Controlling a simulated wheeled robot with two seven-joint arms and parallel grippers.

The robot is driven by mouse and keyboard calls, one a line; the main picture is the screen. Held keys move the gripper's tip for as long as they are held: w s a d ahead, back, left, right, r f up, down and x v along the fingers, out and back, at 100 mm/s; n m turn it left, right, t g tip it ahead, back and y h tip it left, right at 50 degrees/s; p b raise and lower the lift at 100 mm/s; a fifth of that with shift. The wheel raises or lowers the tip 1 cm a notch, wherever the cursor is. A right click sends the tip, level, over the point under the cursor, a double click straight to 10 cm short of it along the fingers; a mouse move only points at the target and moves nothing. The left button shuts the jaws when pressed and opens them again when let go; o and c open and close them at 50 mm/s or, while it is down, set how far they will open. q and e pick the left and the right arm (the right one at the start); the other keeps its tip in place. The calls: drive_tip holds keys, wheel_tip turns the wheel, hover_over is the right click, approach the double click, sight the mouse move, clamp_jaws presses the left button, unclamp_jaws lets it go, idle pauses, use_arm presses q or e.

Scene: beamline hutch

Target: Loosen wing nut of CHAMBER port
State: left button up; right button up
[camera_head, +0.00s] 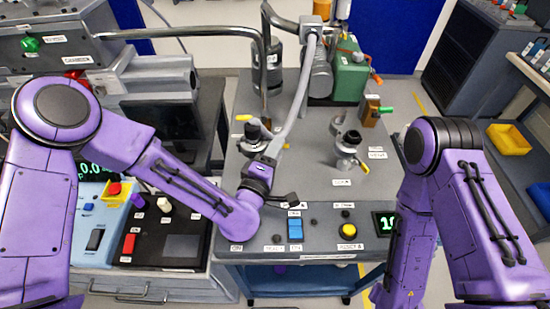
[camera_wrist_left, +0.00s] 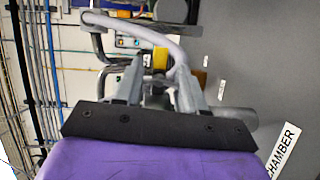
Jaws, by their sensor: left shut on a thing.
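In the head view my left gripper (camera_head: 269,148) reaches up to the port fitting on the left of the grey bench top, beside a black-topped valve (camera_head: 256,129). In the left wrist view both fingers of the left gripper (camera_wrist_left: 158,88) are closed in on a small grey part of the fitting (camera_wrist_left: 157,89). The wing nut is mostly hidden between the fingers and too small to make out. The CHAMBER label (camera_wrist_left: 283,150) lies on the grey surface at the lower right of that view. My right arm is folded at the right; its gripper is out of view.
A thick grey hose (camera_head: 297,95) comes down to the fitting. A second port (camera_head: 347,141) stands to the right. A green pump (camera_head: 350,72) stands behind. Buttons and a display (camera_head: 386,223) line the front panel. The bench top between the ports is clear.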

use_arm(q)
drive_tip(key=o, duration=1.1)
drive_tip(key=shift+w, duration=0.1)
drive_tip(key=b+v, duration=0.2)
drive_tip(key=v, duration=0.7)
drive_tip(key=shift+s+a+r, duration=0.1)
drive_tip(key=shift+s+r, duration=0.05)
drive_tip(key=shift+s, duration=0.2)
drive_tip(key=shift+s+a, duration=0.2)
drive_tip(key=shift+s, duration=0.2)
